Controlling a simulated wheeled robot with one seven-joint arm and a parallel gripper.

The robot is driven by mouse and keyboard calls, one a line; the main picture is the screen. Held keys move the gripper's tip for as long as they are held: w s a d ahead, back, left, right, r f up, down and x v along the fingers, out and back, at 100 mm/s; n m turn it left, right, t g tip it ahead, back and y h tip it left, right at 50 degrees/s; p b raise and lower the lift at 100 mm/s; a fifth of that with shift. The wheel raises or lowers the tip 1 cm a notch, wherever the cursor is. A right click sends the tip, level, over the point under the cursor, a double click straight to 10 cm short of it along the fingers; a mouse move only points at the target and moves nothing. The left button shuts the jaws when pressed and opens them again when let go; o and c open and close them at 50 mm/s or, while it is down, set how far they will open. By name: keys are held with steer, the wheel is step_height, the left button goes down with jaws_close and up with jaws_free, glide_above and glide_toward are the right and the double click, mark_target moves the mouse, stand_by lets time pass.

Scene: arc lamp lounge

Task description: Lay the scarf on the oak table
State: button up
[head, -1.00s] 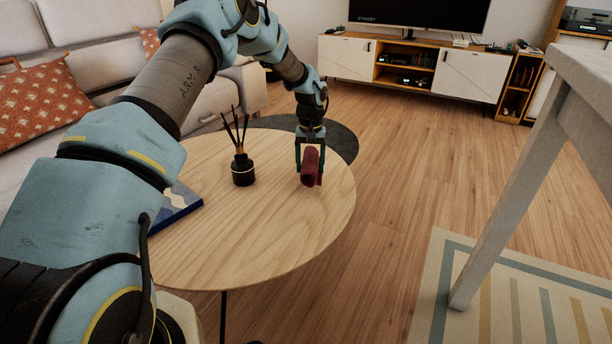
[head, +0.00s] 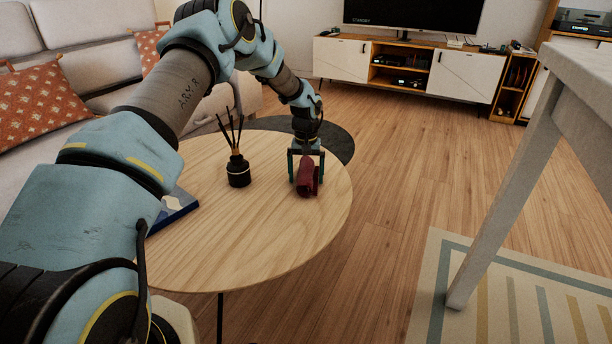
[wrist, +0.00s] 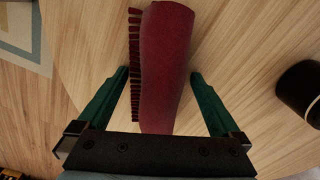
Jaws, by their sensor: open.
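The scarf (head: 306,178) is a dark red roll lying on the round oak table (head: 255,225), near its right edge. In the wrist view the scarf (wrist: 165,65) runs up the picture between the fingers, with a fringe along its left side. My gripper (head: 305,185) is open around it, with one green finger on each side. In the wrist view a gap shows between the scarf and each finger of my gripper (wrist: 158,85). The scarf's near end is hidden behind the gripper's palm bar.
A black reed diffuser (head: 238,170) stands on the table left of the scarf, and it also shows in the wrist view (wrist: 302,88). A blue book (head: 173,208) lies at the table's left edge. A white table (head: 585,85) stands at the right. Open floor lies between the tables.

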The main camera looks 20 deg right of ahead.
mark_target(305, 168)
step_height(305, 168, up, 12)
steer(key=shift+r+p, duration=0.15)
steer(key=shift+p, duration=0.8)
steer(key=shift+a+r, duration=0.1)
steer(key=shift+a, duration=0.05)
steer(key=s+a+r+n, duration=0.15)
steer(key=a+r, duration=0.25)
steer(key=a, duration=0.8)
steer(key=s+a+r, duration=0.3)
steer(key=a, duration=0.8)
steer(key=s+a+r+n+t, duration=0.1)
steer(key=s+a+n, duration=0.2)
steer(key=s+a, duration=1.1)
steer(key=a, duration=0.3)
steer(key=shift+s+r+t, duration=0.15)
steer(key=shift+s+t, duration=0.1)
steer(key=shift+t, duration=0.05)
steer(key=shift+r, duration=0.1)
